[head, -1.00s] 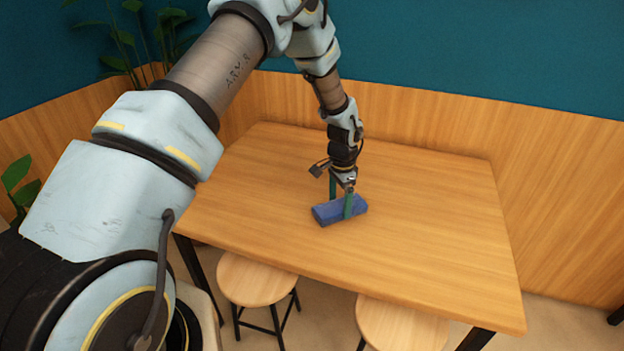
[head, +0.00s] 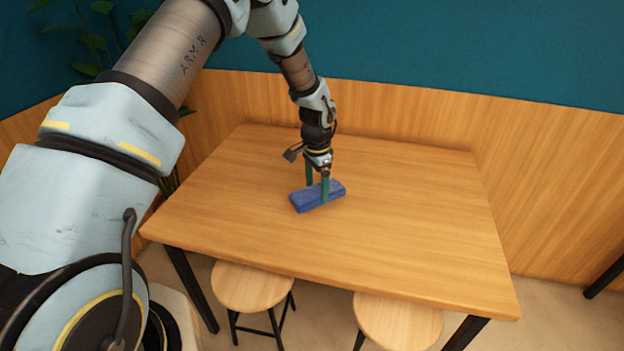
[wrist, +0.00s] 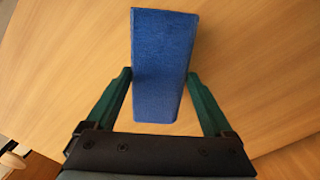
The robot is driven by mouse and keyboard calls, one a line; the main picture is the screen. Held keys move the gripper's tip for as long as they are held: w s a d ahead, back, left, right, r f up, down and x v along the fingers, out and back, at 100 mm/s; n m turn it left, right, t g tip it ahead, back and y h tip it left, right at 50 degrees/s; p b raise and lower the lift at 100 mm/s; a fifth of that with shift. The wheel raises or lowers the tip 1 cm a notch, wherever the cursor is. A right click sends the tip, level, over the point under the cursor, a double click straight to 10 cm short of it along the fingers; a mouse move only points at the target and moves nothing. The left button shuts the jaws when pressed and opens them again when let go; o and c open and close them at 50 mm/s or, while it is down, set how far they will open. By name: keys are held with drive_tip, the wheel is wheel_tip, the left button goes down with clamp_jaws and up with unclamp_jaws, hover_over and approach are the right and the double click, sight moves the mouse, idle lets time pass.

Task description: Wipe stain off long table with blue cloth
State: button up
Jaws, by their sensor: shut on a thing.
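The blue cloth (head: 335,190) is a folded, block-shaped piece at the middle of the long wooden table (head: 420,220). My gripper (head: 317,190) points down with its green fingers on either side of the cloth, shut on it. In the wrist view the blue cloth (wrist: 160,70) extends forward between the two fingers of my gripper (wrist: 160,85). The cloth looks to be at or just above the tabletop; I cannot tell if it touches. No stain shows on the visible tabletop; the part under the cloth is hidden.
Two round wooden stools (head: 252,287) (head: 398,320) stand at the table's near side. A wood-panelled wall (head: 400,115) runs behind the table. A plant (head: 95,35) is at the back left. The tabletop around the cloth is clear.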

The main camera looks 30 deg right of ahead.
drive_tip(key=shift+r+p, duration=0.75)
drive_tip(key=shift+r, duration=0.95)
